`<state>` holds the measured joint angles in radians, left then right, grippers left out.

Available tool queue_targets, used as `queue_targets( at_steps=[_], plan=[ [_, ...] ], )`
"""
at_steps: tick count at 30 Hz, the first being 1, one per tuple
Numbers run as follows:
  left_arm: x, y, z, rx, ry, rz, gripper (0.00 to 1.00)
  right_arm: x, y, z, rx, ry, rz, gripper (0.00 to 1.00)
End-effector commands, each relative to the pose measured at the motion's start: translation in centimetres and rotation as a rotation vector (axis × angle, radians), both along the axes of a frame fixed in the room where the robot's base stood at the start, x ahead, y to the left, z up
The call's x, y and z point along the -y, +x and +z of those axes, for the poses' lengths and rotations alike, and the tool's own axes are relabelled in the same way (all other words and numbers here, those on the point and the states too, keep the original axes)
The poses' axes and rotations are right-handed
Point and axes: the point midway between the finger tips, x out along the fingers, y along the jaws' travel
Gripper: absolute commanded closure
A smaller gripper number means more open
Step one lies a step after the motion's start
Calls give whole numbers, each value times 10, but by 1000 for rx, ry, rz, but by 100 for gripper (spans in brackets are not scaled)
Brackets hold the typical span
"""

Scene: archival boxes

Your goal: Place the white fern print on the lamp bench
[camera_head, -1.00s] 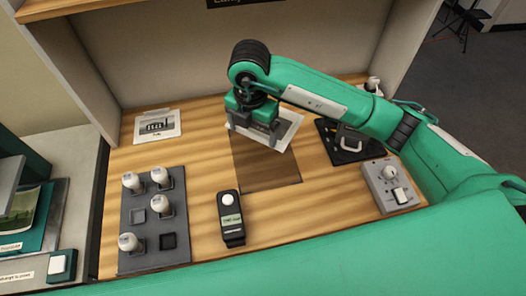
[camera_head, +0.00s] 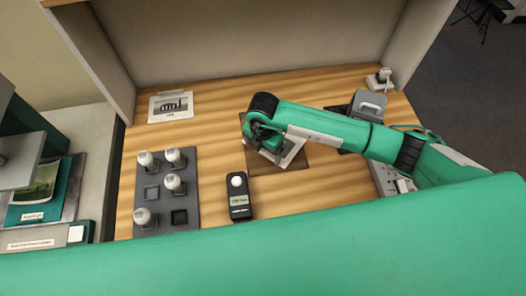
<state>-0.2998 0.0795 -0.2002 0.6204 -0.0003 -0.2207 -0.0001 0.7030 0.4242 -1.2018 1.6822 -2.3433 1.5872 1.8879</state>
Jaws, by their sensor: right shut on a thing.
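My right gripper (camera_head: 268,143) is shut on the white print (camera_head: 294,150), at the middle of the wooden lamp bench (camera_head: 220,111). The arm and gripper cover much of the print, so its picture cannot be made out. Only a white edge and corner show. The print is over a dark brown rectangle (camera_head: 318,162) on the bench. I cannot tell whether it touches the surface. My left gripper is not in view.
A grey tray (camera_head: 152,193) with several white bulbs stands at the left, and a black meter (camera_head: 240,208) beside it. A printed card (camera_head: 171,118) lies at the back left. A dark device (camera_head: 368,107) and a grey switch box (camera_head: 385,178) are at the right.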

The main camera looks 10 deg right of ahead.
Motion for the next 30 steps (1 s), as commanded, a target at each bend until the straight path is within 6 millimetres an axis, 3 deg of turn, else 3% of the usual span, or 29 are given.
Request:
queue_targets(
  at_steps=[6,18,19,20,30],
  plan=[
    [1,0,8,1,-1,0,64,1,-1,-30,-3,-3,-1,32],
    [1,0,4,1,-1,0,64,0,0,-37,0,-1,0,32],
    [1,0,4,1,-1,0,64,0,0,-37,0,-1,0,8],
    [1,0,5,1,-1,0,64,0,0,-36,0,-1,0,2],
    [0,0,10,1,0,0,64,0,0,-30,0,-1,1,0]
  ],
)
